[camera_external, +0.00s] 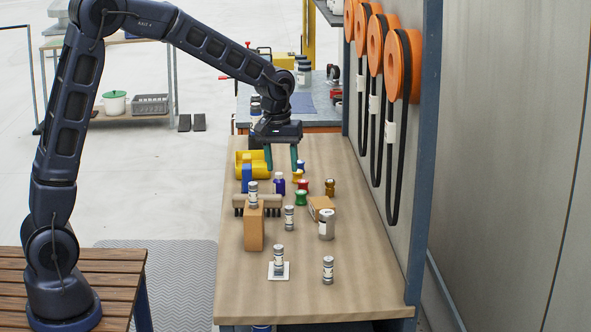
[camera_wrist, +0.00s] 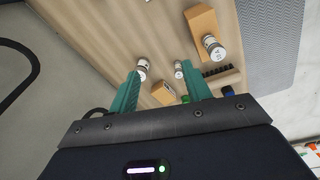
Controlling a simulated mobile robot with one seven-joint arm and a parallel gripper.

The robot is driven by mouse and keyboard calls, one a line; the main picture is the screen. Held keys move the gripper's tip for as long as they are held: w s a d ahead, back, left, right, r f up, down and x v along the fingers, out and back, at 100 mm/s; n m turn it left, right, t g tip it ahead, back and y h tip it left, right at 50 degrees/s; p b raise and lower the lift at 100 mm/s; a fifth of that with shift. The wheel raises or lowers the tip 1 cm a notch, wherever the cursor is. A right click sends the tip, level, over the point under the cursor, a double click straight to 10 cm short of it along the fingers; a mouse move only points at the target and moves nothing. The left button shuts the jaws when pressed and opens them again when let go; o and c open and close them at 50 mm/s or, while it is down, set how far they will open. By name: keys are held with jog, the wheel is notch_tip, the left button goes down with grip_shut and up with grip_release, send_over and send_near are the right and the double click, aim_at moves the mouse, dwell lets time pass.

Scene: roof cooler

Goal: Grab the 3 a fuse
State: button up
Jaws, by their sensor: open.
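Several grey-and-white labelled cylinders that look like fuses stand on the wooden bench; their ratings are too small to read, so I cannot tell which is the 3 A fuse. One fuse stands on a tall wooden block (camera_external: 253,195), one in mid-bench (camera_external: 289,218), a wider one at its right (camera_external: 326,225), one on a white card (camera_external: 279,257), and one at the near right (camera_external: 328,269). The wrist view shows the block-top fuse (camera_wrist: 212,47) and two others. My gripper (camera_external: 281,163) is open and empty, above the far part of the bench, beyond these fuses.
The tall wooden block (camera_external: 254,231), a brush (camera_external: 241,205) and a small box (camera_external: 320,207) stand among the fuses. Several coloured knobbed pieces, including a green one (camera_external: 301,198), and a yellow holder (camera_external: 258,170) are near my gripper. Orange reels (camera_external: 402,66) hang along the right wall.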

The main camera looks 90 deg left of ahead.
aim_at(289, 207)
jog(key=a+f+n, duration=0.1)
jog(key=a+f, duration=0.2)
jog(key=a, duration=0.1)
jog(key=w+a+f+n, duration=0.1)
jog(key=a+f, duration=0.3)
jog(key=w+a+f+n+g, duration=0.1)
jog(key=a+f, duration=0.3)
jog(key=shift+w+a+f+n, duration=0.15)
jog(key=shift+w+a+n, duration=0.1)
jog(key=shift+a+n, duration=0.15)
jog(key=shift+f, duration=5.45)
grip_shut()
jog(key=shift+r, duration=0.15)
